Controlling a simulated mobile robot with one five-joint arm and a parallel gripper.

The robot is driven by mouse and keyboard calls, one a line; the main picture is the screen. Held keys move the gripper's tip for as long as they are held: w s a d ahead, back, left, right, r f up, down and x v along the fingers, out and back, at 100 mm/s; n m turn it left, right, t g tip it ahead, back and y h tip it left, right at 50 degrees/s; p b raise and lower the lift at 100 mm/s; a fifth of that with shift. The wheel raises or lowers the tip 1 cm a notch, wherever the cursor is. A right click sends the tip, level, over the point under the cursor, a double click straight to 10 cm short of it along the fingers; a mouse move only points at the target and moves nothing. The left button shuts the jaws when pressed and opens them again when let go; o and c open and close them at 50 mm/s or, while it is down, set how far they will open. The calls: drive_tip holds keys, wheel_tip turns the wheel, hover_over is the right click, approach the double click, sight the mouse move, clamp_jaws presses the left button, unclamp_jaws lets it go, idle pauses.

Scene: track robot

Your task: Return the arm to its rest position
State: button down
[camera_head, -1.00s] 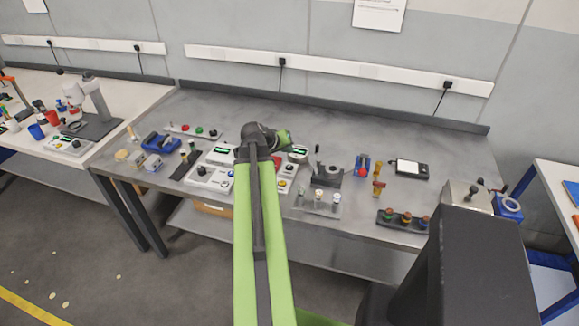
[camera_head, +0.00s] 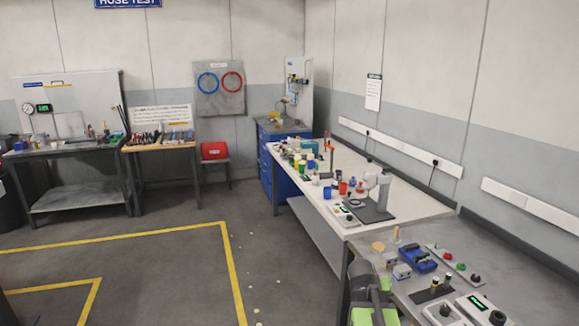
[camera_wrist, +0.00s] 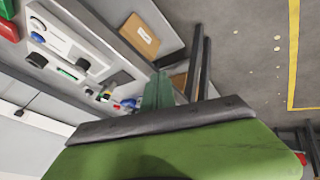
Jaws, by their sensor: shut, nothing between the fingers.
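My gripper (camera_wrist: 160,78) shows in the wrist view as narrow green fingers, closed together, beyond a dark bar and a broad green body. Nothing is held between them. In the head view only a green and dark part of my arm shows at the bottom edge, beside the near bench's left end; the fingers cannot be made out there. In the wrist view the grey bench with its devices appears tilted at the left, and the fingers appear in front of its edge.
The grey bench (camera_head: 440,262) carries a blue vise (camera_head: 419,260) and control boxes. A white-topped bench (camera_head: 395,205) adjoins it, with a blue drawer cabinet (camera_head: 282,183) beyond. A cardboard box (camera_wrist: 140,36) lies below the bench. Open floor (camera_head: 180,265) with yellow lines spreads left.

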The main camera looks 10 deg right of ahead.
drive_tip(key=w+a+f+n+y, duration=0.2)
drive_tip(key=a, duration=1.4)
drive_tip(key=s+a+f+n+g+y, duration=0.1)
drive_tip(key=s+a+y, duration=0.1)
drive_tip(key=s+a, duration=0.2)
drive_tip(key=s+a+f+n+g+y, duration=0.1)
drive_tip(key=s+a+g+y, duration=0.1)
drive_tip(key=a, duration=0.8)
drive_tip(key=shift+s, duration=0.9)
drive_tip(key=shift+f, duration=0.1)
